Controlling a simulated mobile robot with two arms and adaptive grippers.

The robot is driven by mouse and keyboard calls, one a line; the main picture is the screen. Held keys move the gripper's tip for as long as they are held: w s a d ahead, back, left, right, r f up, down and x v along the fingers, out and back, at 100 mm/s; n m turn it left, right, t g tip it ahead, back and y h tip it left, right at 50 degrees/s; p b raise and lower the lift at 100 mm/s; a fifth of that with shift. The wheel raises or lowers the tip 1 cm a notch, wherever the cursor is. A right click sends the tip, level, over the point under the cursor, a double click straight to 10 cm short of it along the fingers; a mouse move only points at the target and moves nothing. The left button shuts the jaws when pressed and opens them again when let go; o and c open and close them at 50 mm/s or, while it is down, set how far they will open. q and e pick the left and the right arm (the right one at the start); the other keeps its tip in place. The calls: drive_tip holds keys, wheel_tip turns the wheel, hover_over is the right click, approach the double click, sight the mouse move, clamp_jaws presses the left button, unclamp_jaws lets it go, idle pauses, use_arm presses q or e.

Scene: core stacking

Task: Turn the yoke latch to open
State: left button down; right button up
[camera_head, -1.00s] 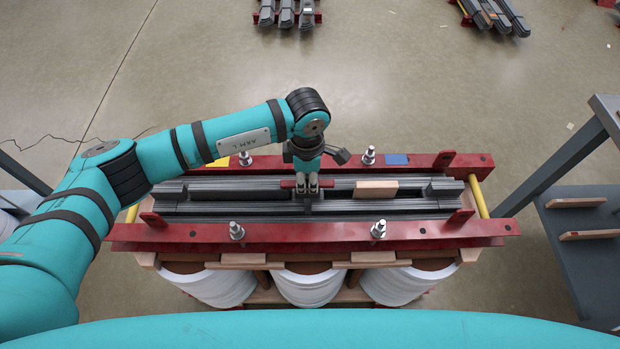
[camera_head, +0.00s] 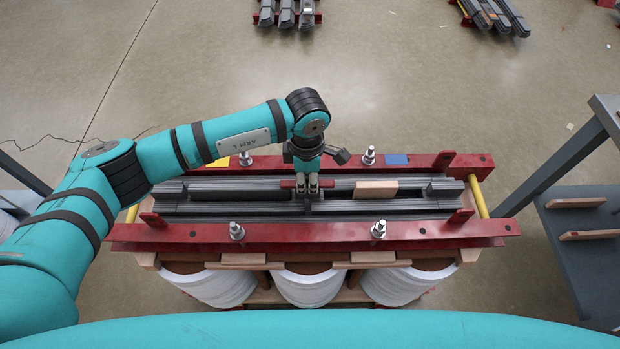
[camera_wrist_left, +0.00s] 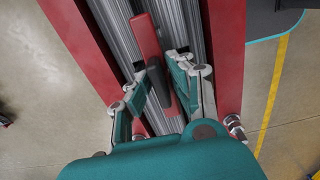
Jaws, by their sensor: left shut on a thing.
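In the left wrist view the two fingers of the gripper (camera_wrist_left: 166,78) stand on either side of the bar's near end. The fingers hide part of the latch in the head view. My right gripper is not in view.
Red clamp beams (camera_head: 280,236) with upright bolts (camera_head: 237,231) frame the grey core (camera_head: 230,208). A wooden block (camera_head: 376,189) lies on the core to the right of the gripper. White coils (camera_head: 310,288) stand below. A grey rack (camera_head: 590,250) stands at the right.

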use_arm(q)
drive_tip(key=shift+n, duration=1.4)
drive_tip(key=shift+n+b, duration=0.3)
drive_tip(key=shift+n, duration=1.1)
drive_tip(key=n, duration=0.2)
drive_tip(key=shift+n, duration=0.4)
